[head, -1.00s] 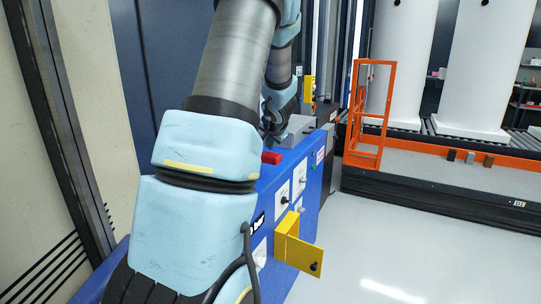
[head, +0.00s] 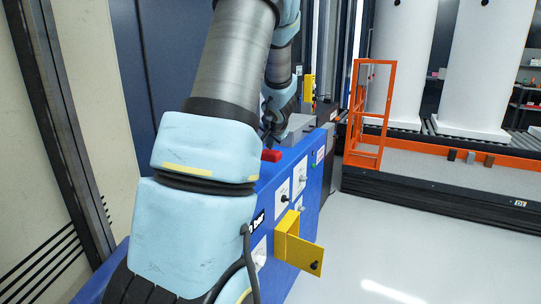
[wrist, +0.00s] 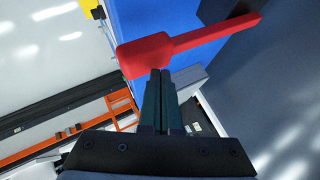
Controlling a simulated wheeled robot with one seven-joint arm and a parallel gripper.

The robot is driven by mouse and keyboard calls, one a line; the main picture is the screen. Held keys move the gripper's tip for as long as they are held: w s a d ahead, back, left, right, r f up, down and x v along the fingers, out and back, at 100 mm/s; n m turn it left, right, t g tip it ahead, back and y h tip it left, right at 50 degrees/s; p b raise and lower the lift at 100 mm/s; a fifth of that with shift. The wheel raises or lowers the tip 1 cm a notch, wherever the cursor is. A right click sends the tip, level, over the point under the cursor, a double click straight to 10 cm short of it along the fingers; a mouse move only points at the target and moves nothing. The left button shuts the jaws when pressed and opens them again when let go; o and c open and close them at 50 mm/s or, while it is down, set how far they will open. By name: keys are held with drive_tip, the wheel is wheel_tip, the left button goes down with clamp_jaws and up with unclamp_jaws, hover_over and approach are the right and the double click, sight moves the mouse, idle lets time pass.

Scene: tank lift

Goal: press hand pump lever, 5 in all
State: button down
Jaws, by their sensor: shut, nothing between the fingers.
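The red hand pump lever (wrist: 148,55) crosses the upper part of the wrist view, with a wide block-shaped grip at left and a thinner bar running up to the right. In the head view its red end (head: 271,155) shows on top of the blue cabinet, beside my arm. My gripper (wrist: 160,73) is shut and empty. Its fingertips are right at the lower edge of the lever's grip in the picture; I cannot tell whether they touch it. In the head view my arm hides most of the gripper and lever.
The blue cabinet (head: 315,190) carries white dial panels and an open yellow box (head: 298,250) on its front. An orange rail frame (head: 367,115) stands at right by a low black-edged platform. The pale floor (head: 420,235) at right is clear.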

sight(271, 155)
drive_tip(key=shift+f+b, duration=2.35)
drive_tip(key=shift+b, duration=0.45)
idle(2.9)
drive_tip(key=shift+r+p, duration=2.35)
drive_tip(key=shift+r, duration=0.5)
drive_tip(key=shift+r+p, duration=2.05)
drive_tip(key=shift+r, duration=0.45)
